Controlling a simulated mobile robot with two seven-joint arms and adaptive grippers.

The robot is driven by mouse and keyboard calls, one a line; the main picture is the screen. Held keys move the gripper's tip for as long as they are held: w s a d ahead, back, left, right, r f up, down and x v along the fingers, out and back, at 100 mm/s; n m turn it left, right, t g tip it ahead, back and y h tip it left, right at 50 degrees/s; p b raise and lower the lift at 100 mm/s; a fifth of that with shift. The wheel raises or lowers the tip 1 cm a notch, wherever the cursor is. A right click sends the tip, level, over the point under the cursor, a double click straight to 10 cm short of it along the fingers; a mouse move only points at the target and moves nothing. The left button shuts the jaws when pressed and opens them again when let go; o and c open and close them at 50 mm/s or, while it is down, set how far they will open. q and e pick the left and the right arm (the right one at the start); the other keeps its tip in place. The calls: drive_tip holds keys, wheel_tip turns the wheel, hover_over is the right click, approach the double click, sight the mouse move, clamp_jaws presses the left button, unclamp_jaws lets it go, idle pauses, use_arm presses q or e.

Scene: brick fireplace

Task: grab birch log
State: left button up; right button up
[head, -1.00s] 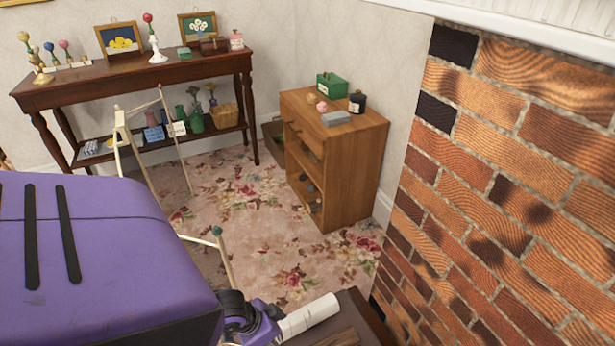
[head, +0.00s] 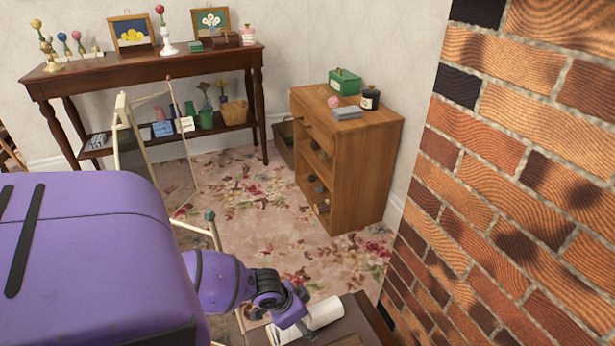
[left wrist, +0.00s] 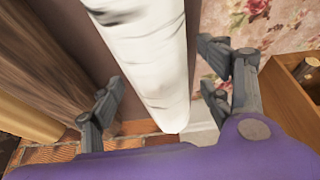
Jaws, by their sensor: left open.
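The birch log, a white cylinder with faint dark marks, lies at the lower middle of the head view (head: 324,311) on a dark brown surface. It fills the centre of the left wrist view (left wrist: 145,50). My left gripper (left wrist: 162,75) is open, with one grey finger on each side of the log. I cannot tell whether either finger touches it. In the head view my purple left wrist is just left of the log and hides part of it. My right gripper is not in view.
The brick fireplace wall (head: 520,180) rises close on the right. A wooden cabinet (head: 350,180) and a long dark table (head: 150,72) stand behind. A light wooden frame (head: 125,140) stands on the left. The floral carpet (head: 270,225) between is mostly clear.

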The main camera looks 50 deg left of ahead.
use_arm(q)
drive_tip(key=shift+c, duration=0.8)
drive_tip(key=c, duration=1.4)
drive_tip(key=shift+w, duration=0.1)
drive_tip(key=shift+r, duration=0.15)
